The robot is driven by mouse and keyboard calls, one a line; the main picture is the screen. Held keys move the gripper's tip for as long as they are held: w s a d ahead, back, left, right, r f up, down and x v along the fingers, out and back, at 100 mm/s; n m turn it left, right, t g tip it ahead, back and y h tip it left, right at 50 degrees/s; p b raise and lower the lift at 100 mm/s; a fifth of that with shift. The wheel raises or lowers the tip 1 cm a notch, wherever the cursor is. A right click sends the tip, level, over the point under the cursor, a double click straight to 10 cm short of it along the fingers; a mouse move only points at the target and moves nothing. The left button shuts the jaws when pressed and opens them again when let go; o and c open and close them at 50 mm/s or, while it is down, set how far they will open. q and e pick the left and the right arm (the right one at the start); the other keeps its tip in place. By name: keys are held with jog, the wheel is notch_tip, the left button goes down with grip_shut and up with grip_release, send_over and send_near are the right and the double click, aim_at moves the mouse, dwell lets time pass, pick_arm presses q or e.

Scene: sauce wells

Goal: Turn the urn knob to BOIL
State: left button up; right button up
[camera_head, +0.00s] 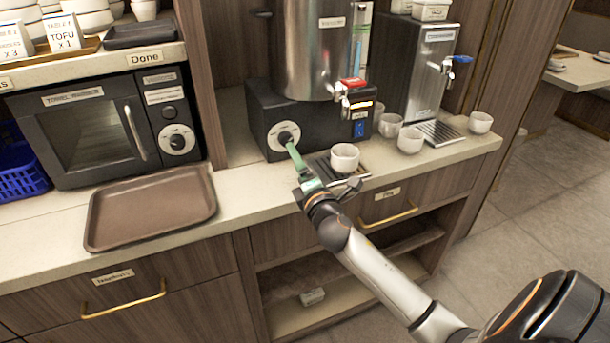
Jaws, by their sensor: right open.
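The urn (312,45) is a tall steel cylinder on a black base box (262,112) at the back of the counter. The urn knob (283,135) is a round dial with a pale ring on the left of the box's front face. Its pointer and markings are too small to read. My right gripper (292,152) comes in from the lower right, with its greenish fingertips at the lower right edge of the knob. It is open and holds nothing. Whether it touches the knob I cannot tell. My left gripper is not in view.
A white cup (344,157) stands on the drip tray (330,170) right beside my gripper. More cups (411,139) stand to the right, near a steel dispenser (418,70).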

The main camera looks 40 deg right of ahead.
jog(key=shift+v, duration=2.7)
